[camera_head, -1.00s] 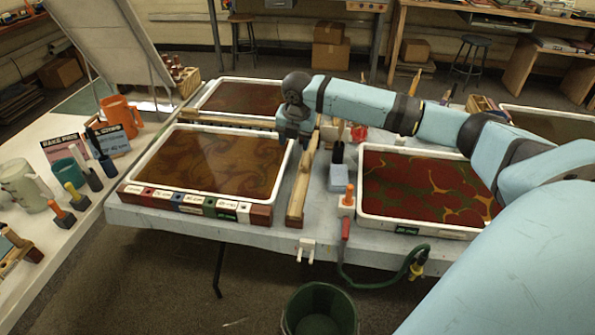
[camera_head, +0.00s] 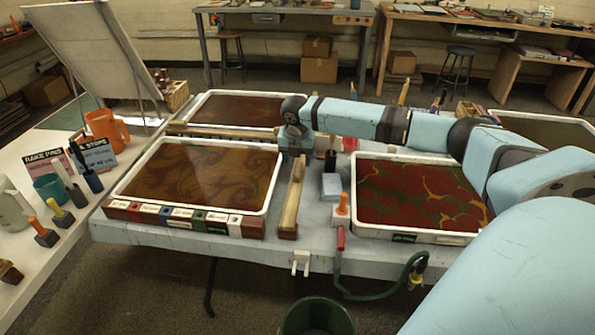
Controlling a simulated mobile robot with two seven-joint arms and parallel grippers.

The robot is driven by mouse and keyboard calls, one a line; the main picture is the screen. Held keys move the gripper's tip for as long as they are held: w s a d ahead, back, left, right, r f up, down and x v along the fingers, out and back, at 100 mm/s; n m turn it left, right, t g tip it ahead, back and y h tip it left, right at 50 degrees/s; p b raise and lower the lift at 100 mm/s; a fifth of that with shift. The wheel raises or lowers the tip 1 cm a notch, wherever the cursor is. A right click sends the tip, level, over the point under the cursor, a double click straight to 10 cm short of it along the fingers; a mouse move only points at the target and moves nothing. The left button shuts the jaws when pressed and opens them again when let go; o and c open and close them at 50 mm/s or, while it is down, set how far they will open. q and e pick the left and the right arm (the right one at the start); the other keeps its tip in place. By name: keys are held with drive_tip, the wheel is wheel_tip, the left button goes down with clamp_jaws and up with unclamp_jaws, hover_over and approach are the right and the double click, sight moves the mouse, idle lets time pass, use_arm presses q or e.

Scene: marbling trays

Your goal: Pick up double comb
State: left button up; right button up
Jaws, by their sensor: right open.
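A long wooden bar with dark teeth-like marks (camera_head: 222,132) lies across the gap between the front-left tray (camera_head: 125,187) and the back tray (camera_head: 282,98). A second wooden bar (camera_head: 291,205) lies lengthwise on the table, right of the front-left tray. I cannot tell for sure which one is the double comb. My right gripper (camera_head: 296,152) points down near the right end of the toothed bar and above the far end of the second bar. It is open; its fingertips are small and dark, and no held object shows. My left gripper is out of view.
A red-patterned tray (camera_head: 357,213) stands on the right, under my right arm. A side table with an orange mug (camera_head: 104,127) is at left. A green bucket (camera_head: 318,312) is below the front edge.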

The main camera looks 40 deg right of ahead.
sight(297, 167)
drive_tip(key=f, duration=0.4)
drive_tip(key=shift+w+d+f+b, duration=0.1)
drive_tip(key=shift+w+d+b, duration=0.05)
drive_tip(key=shift+d+b, duration=0.15)
drive_tip(key=shift+a, duration=0.1)
drive_tip(key=c, duration=0.9)
